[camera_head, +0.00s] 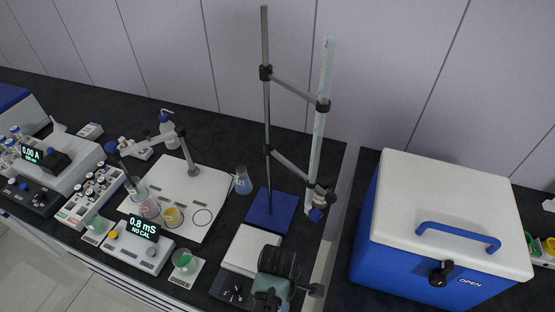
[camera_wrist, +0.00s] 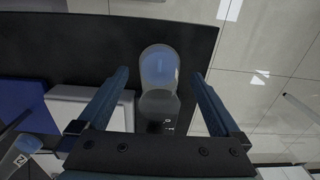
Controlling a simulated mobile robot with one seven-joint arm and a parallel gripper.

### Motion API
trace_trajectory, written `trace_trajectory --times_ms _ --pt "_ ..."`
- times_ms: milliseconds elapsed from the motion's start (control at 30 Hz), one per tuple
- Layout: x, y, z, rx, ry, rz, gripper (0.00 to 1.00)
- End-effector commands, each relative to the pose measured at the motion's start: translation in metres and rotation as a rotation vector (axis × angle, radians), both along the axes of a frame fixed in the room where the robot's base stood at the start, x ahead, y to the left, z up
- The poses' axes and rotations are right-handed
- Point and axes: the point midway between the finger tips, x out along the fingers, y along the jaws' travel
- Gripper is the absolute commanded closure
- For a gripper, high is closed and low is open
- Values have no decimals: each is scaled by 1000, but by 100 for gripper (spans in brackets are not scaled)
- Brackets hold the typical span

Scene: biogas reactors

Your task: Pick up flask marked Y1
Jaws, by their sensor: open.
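A clear flask with blue contents (camera_wrist: 158,68) stands on the dark counter in the wrist view, between and slightly beyond my gripper's fingers. Any mark on it is not readable. My gripper (camera_wrist: 160,85) is open, with one finger on each side of the flask and gaps showing. In the head view my gripper (camera_head: 272,296) is at the bottom, by the front right of the white scale, and hides most of that spot. Another flask with bluish contents and a label (camera_head: 243,180) stands left of the blue stand base; a labelled flask (camera_wrist: 27,147) shows at the wrist view's lower left.
A tall stand on a blue base (camera_head: 272,210) holds a glass column (camera_head: 320,110). The white scale (camera_head: 252,248) lies in front of it. A blue and white cooler box (camera_head: 450,215) stands to the right. Meters and beakers crowd the left counter.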

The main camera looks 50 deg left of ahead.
Motion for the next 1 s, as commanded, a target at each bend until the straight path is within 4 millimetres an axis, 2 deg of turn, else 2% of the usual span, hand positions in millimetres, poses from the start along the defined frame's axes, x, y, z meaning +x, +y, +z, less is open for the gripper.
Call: trace_trajectory --times_ms 300,367,833,1000 --pt "0 0 -6 1 -1 0 0" --pt "0 0 -6 1 -1 0 9" --pt "0 0 -6 1 -1 -1 94" --pt "0 0 -6 1 -2 -1 95"
